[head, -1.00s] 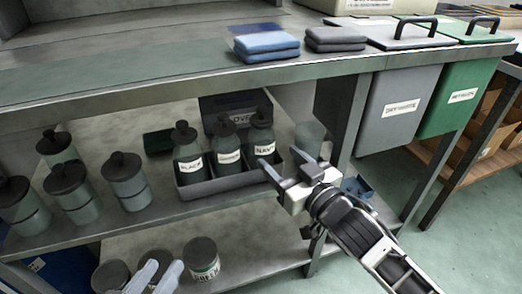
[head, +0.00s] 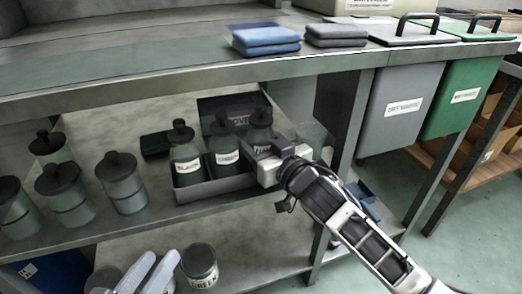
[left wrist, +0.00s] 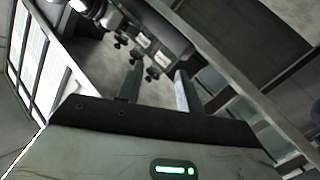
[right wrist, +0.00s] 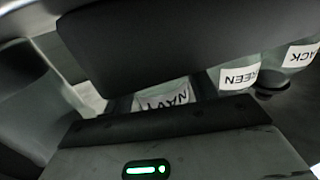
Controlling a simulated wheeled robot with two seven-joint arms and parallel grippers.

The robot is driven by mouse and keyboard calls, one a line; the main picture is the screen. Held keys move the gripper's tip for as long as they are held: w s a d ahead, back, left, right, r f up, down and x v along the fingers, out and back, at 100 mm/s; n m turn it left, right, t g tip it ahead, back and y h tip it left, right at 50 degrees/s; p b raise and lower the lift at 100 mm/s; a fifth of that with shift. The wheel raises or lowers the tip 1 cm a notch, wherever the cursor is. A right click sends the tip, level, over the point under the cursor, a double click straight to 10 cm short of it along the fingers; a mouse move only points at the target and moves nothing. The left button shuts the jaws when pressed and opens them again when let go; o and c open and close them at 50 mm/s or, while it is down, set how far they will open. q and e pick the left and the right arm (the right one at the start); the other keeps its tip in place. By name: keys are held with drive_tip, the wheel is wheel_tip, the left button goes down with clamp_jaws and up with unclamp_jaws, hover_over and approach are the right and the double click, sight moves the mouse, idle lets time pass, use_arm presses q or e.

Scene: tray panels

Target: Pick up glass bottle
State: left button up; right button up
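Three dark-capped glass bottles with white labels stand in a grey tray (head: 215,190) on the shelf. They are the BLACK bottle (head: 187,152), the GREEN bottle (head: 224,143) and the NAVY bottle (head: 261,120). My right gripper (head: 262,165) is in front of the NAVY bottle and hides its lower part. In the right wrist view the NAVY label (right wrist: 165,96) shows upside down between the open fingers, close to them; contact cannot be told. My left gripper (head: 150,270) is open and empty, low at the front, with its fingers also in the left wrist view (left wrist: 158,88).
Several capped jars (head: 123,185) stand on the shelf left of the tray. The worktop (head: 190,75) overhangs the shelf. A table leg (head: 345,130) and grey bin (head: 400,105) stand to the right. A labelled can (head: 199,265) stands below.

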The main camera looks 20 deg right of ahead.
drive_tip(key=c, duration=0.5)
drive_tip(key=shift+c, duration=0.3)
drive_tip(key=shift+r, duration=0.15)
